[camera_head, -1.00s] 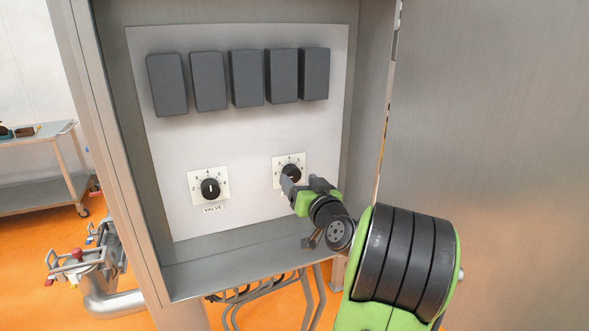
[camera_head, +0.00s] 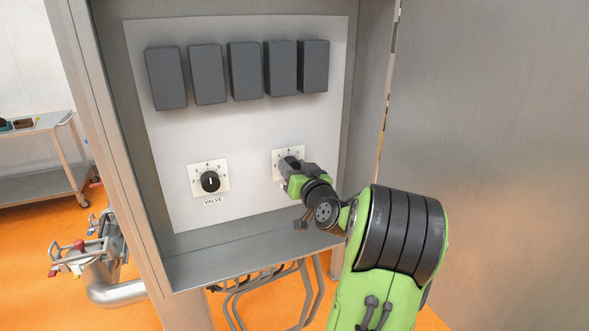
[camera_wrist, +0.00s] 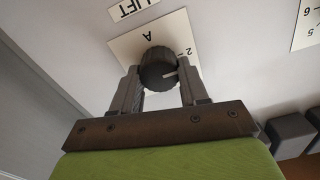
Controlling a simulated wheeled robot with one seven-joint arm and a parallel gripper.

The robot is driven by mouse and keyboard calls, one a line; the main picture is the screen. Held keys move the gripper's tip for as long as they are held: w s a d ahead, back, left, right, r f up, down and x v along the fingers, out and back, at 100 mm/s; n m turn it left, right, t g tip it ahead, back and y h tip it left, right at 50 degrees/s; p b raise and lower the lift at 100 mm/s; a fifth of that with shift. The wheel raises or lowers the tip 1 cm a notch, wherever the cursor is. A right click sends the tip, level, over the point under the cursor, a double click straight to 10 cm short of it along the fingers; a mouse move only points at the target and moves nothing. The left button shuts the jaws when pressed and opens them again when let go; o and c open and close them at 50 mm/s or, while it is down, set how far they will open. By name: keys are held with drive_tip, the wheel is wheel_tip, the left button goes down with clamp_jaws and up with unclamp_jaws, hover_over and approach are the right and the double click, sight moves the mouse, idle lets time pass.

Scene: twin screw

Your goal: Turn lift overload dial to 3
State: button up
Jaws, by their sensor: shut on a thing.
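The lift overload dial is a round black knob (camera_wrist: 158,70) with a white pointer line on a white scale plate (camera_wrist: 187,30). A "LIFT" label (camera_wrist: 133,8) sits beside the plate in the wrist view. My gripper (camera_wrist: 160,80) is shut on the knob, one finger on each side.
A second dial marked VALVE (camera_head: 210,181) is to the left on the same panel. Several dark grey boxes (camera_head: 246,70) line the panel above. Cabinet walls and an open door (camera_head: 490,120) at the right bound the space around my arm.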

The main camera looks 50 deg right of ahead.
drive_tip(key=m, duration=0.4)
drive_tip(key=shift+m+b, duration=0.3)
drive_tip(key=shift+b, duration=0.05)
drive_tip(key=m, duration=0.4)
drive_tip(key=shift+d+f, duration=0.1)
idle(0.4)
drive_tip(key=o, duration=1.1)
drive_tip(key=shift+s, duration=0.1)
drive_tip(key=shift+c, duration=0.2)
drive_tip(key=b+v, duration=0.4)
drive_tip(key=v, duration=1.1)
drive_tip(key=shift+s+a+b, duration=0.2)
drive_tip(key=shift+s+b, duration=0.1)
